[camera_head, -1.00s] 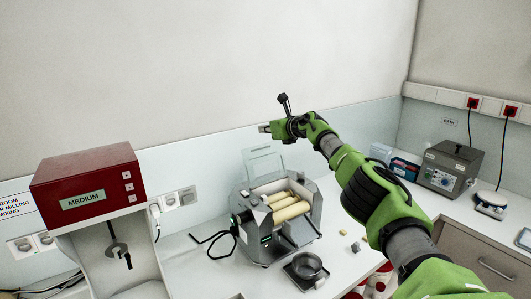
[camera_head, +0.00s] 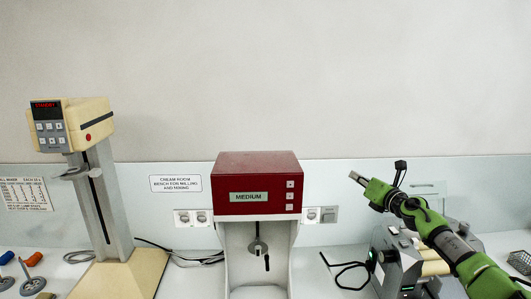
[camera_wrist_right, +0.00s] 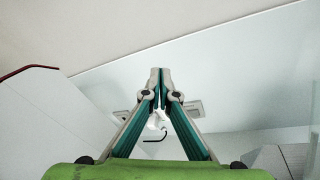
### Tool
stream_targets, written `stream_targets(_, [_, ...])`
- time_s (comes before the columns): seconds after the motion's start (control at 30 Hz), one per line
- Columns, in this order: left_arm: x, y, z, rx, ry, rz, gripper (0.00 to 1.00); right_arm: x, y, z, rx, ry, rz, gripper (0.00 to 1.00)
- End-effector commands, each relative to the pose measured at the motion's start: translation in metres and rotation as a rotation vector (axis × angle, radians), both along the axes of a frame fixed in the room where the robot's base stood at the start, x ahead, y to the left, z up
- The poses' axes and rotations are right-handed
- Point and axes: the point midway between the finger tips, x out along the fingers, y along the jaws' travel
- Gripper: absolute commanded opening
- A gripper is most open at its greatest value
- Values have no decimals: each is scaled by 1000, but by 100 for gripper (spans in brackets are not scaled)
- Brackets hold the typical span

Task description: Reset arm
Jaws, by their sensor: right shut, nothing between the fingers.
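My right arm, green and grey, comes in from the lower right in the head view. Its gripper (camera_head: 357,177) is raised above the bench, in front of the wall and up-left of the roller mill (camera_head: 405,262). The right wrist view shows the two fingers (camera_wrist_right: 160,72) meeting at their tips, with nothing between them. The arm hides part of the mill. My left gripper is in neither view.
A red-topped mixer marked MEDIUM (camera_head: 257,183) stands mid-bench, left of the gripper. A cream stand mixer (camera_head: 88,122) stands at the left. Wall sockets (camera_head: 192,217) and cables lie behind. The air above the mixers is clear.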

Motion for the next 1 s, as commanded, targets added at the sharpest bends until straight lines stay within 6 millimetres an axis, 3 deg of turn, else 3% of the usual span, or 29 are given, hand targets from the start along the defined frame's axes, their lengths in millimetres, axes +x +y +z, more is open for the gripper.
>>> stream_targets(0.03, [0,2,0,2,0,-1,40,-10,35,-27,120,7,11,0])
stream_targets(0.1, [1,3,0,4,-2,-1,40,-26,68,-51,298,12,-4,0])
stream_targets(0.2, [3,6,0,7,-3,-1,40,-56,100,-86,557,47,-58,0])
stream_targets(0.3, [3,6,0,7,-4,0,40,-93,116,-123,816,106,-149,0])
stream_targets(0.47, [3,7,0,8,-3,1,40,-165,121,-187,1207,235,-365,0])
stream_targets(0.57, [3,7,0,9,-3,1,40,-221,116,-228,1424,331,-539,0])
stream_targets(0.7, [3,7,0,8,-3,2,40,-312,107,-282,1681,471,-823,0])
stream_targets(0.83, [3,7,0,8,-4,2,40,-399,101,-314,1847,583,-1088,0])
stream_targets(1.0, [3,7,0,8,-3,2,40,-478,98,-331,1947,672,-1327,0])
